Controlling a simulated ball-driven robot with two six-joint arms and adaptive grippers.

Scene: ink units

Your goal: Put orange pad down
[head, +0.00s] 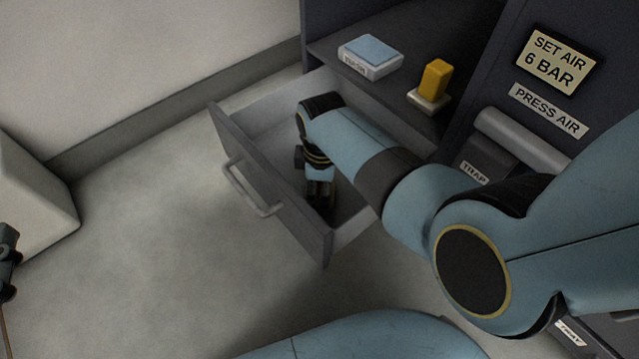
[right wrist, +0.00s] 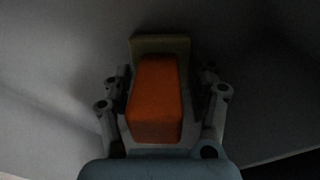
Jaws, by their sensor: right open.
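The orange pad (right wrist: 157,98) is a block in the right wrist view, with a dull tan plate (right wrist: 160,44) at its far end. My right gripper (right wrist: 162,82) is open, with its fingers on either side of the pad. In the head view my right gripper (head: 320,192) reaches down into the open drawer (head: 232,150). The orange pad cannot be made out there. At the left edge of the head view, a dark part (head: 6,262) seems to be my left gripper; its jaws cannot be made out.
The drawer's front has a bar handle (head: 250,188). On the shelf above stand a blue pad (head: 370,48) on a white labelled base and a yellow block (head: 435,80) on a small pale base. A pale box (head: 30,205) stands at the left. The floor left of the drawer is clear.

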